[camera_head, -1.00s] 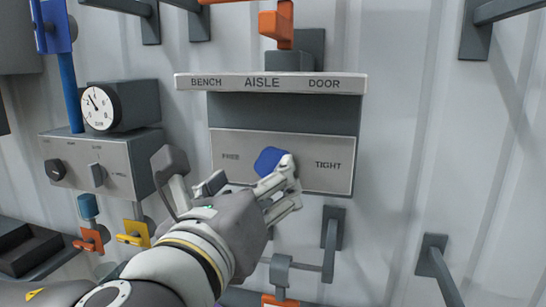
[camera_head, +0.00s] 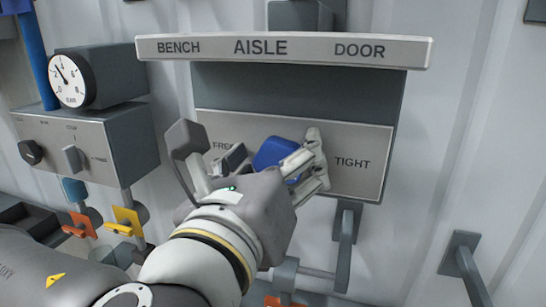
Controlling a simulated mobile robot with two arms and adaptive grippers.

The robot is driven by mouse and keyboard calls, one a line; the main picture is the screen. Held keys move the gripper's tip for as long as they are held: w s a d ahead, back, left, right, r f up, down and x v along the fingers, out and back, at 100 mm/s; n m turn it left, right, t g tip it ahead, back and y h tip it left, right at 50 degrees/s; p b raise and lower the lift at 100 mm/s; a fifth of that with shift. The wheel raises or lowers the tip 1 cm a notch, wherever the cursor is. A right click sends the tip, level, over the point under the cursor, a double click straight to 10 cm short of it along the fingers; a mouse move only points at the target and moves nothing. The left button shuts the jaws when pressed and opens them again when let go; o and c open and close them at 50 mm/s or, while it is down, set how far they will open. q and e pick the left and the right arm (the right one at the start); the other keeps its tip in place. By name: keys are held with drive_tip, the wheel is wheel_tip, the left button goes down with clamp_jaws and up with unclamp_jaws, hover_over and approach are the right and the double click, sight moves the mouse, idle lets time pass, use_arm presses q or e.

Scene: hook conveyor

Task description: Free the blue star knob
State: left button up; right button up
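The blue star knob (camera_head: 274,151) is on the grey front plate (camera_head: 352,184), between a partly hidden word starting "FR" on the left and "TIGHT" on the right. My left gripper (camera_head: 270,157) reaches up to it from below. One finger lies at the right of the knob and overlaps its lower right edge. The other finger is to its left, with a gap showing between that finger and the knob. The gripper looks open around the knob; contact on the right side cannot be told. My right gripper is not in view.
A ledge marked BENCH, AISLE, DOOR (camera_head: 290,49) juts out above the plate. A box with a gauge (camera_head: 68,82) and a switch panel (camera_head: 72,150) are at the left. Grey hooks (camera_head: 466,262) stick out at lower right.

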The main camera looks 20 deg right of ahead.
use_arm(q)
drive_tip(key=c, duration=0.7)
drive_tip(key=shift+c, duration=0.7)
drive_tip(key=shift+f+n+b, duration=0.15)
drive_tip(key=shift+n+b, duration=0.25)
drive_tip(key=shift+b, duration=0.1)
drive_tip(key=shift+a+f+n+b, duration=0.1)
drive_tip(key=shift+f+n+b, duration=0.05)
drive_tip(key=shift+n+b, duration=0.9)
drive_tip(key=n+b, duration=0.4)
drive_tip(key=n, duration=0.1)
drive_tip(key=n+b, duration=0.4)
drive_tip(key=n, duration=0.1)
drive_tip(key=shift+w+a+f+b, duration=0.1)
drive_tip(key=shift+w+f+b, duration=0.05)
drive_tip(key=shift+b, duration=0.25)
drive_tip(key=n+b, duration=0.6)
drive_tip(key=n, duration=0.1)
drive_tip(key=shift+f+n, duration=0.15)
drive_tip(key=shift+n, duration=0.2)
drive_tip(key=shift+n+b, duration=0.7)
drive_tip(key=shift+n, duration=0.4)
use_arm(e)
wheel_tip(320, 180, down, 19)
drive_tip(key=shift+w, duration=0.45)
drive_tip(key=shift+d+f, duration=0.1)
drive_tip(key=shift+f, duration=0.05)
